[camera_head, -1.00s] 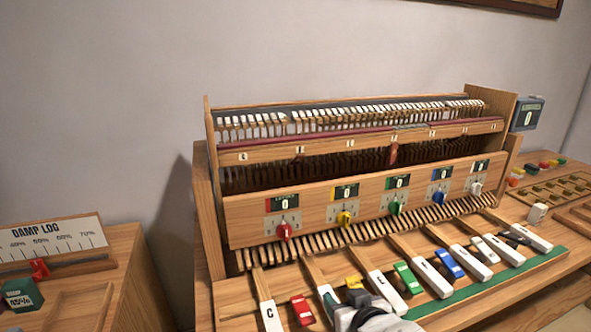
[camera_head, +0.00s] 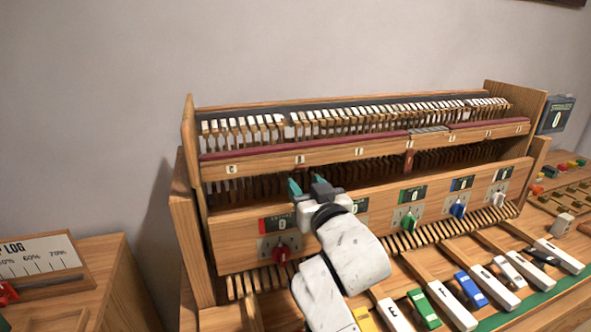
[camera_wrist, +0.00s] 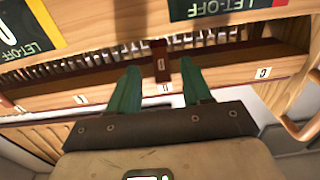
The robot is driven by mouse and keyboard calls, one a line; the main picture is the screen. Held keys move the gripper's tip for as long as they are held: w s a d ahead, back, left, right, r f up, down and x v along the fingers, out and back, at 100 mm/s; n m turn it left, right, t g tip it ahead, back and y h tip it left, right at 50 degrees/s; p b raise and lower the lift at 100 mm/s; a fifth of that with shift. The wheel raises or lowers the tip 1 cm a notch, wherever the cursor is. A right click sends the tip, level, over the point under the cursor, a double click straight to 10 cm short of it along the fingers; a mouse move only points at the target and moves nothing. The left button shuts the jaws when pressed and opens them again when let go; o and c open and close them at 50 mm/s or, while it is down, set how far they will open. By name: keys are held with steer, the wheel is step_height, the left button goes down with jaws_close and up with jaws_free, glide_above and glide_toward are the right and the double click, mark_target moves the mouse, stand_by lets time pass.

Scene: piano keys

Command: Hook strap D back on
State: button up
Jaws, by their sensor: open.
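A dark red strap marked D (camera_wrist: 161,62) shows in the wrist view, beside the rail's D label. My gripper (camera_wrist: 160,66) is open, with one teal finger on each side of the strap in the picture. I cannot tell whether the fingers reach around it or stop short, and I see no contact. In the head view my gripper (camera_head: 307,181) is in front of the wooden rail (camera_head: 265,164), just below its second label from the left. The strap there is mostly hidden by my gripper. Its hook point cannot be made out.
Another red strap (camera_head: 409,160) hangs further right on the rail. White and coloured keys (camera_head: 455,306) fan out in front. The space above the case is clear.

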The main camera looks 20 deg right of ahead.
mark_target(296, 173)
steer(key=w, duration=0.7)
steer(key=shift+w, duration=0.25)
steer(key=shift+c, duration=0.4)
jaws_close()
